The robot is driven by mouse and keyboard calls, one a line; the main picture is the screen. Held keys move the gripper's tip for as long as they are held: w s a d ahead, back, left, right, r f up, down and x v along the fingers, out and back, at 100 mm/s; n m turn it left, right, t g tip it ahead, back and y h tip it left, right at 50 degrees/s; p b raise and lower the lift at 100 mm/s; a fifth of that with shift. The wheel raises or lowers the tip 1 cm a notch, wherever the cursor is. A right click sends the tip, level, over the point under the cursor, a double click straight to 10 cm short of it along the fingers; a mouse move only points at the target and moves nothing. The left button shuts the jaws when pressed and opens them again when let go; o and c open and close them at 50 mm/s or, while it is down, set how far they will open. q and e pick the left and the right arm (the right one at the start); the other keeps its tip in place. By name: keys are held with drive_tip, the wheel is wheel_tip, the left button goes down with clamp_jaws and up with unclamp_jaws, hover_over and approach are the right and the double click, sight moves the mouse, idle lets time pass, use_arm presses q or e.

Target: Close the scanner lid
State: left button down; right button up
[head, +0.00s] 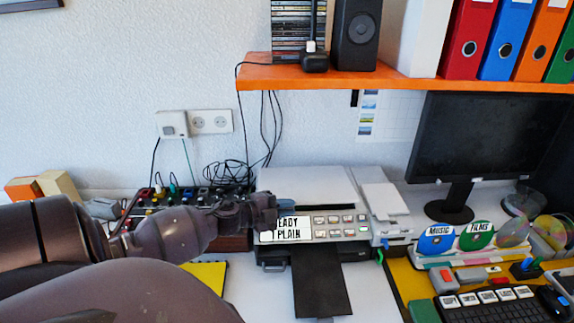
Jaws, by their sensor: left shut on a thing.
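The scanner (330,252) is a light grey printer-scanner on the white desk, with a button panel and a display reading "READY" and "PLAIN". Its pale lid (300,182) lies about flat over the top; I cannot tell whether it sits fully down. My left gripper (268,208) reaches in from the left to the lid's front left corner, beside a blue-grey piece, just above the display. It is shut on what seems to be the lid's edge, though the fingertips are mostly hidden. My right gripper is not in view.
An orange shelf (400,83) with binders and a speaker (356,35) hangs above. A monitor (485,135), disc holders and a keyboard (495,308) stand to the right. A dark paper tray (320,282) juts forward. Cables and a mixer (205,198) sit behind my left arm.

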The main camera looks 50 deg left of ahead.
use_arm(q)
drive_tip(key=c, duration=1.3)
unclamp_jaws()
drive_tip(key=shift+f, duration=0.15)
drive_tip(key=v, duration=1)
drive_tip(key=shift+s+a, duration=0.15)
drive_tip(key=shift+s, duration=0.25)
